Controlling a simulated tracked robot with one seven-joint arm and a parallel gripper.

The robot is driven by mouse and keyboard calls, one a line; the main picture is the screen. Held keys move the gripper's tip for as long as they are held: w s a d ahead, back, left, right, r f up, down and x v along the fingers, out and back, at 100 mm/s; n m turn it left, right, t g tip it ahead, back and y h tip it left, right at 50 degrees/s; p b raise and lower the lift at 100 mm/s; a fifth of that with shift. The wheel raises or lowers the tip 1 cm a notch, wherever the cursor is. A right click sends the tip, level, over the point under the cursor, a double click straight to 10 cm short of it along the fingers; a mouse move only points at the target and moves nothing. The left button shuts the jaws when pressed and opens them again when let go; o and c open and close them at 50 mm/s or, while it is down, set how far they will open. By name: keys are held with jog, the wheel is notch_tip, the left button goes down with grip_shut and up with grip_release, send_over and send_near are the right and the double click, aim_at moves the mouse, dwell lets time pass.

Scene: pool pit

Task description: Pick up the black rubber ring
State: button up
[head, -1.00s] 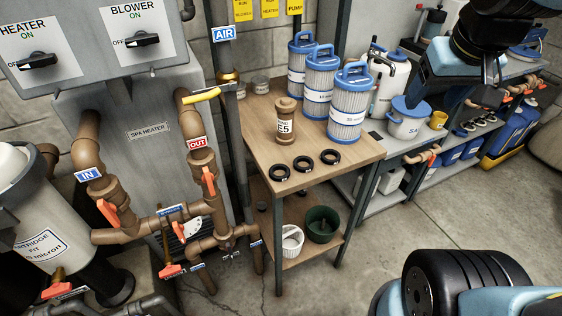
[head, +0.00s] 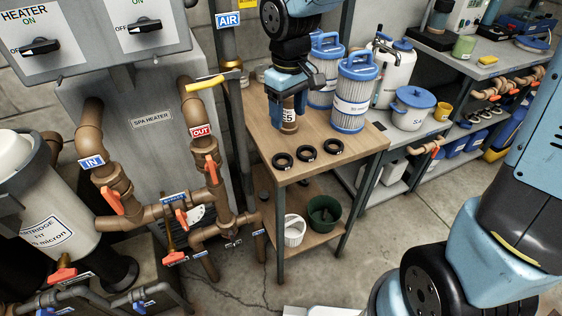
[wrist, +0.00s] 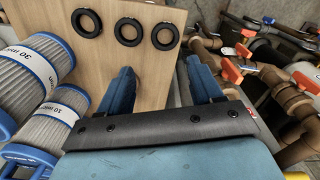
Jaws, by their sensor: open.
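Several black rings lie flat near the front edge of a wooden table (head: 352,161): a left ring (head: 283,166), a middle ring (head: 306,158) and a right ring (head: 333,151). Which of them is the rubber one I cannot tell.
Blue-capped filter cartridges (head: 351,98) stand at the table's back right, close to my gripper. Brown pipes (head: 198,135) and a valve with a yellow handle (head: 205,82) stand left. A white basket (head: 294,232) and green pot (head: 322,213) sit on the lower shelf.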

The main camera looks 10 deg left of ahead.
aim_at(283, 164)
jog(key=f, duration=0.5)
jog(key=a+f, duration=0.1)
jog(key=f, duration=0.8)
jog(key=shift+a+f, duration=0.15)
jog(key=shift+f, duration=0.15)
jog(key=shift+c, duration=0.4)
jog(key=c, duration=0.6)
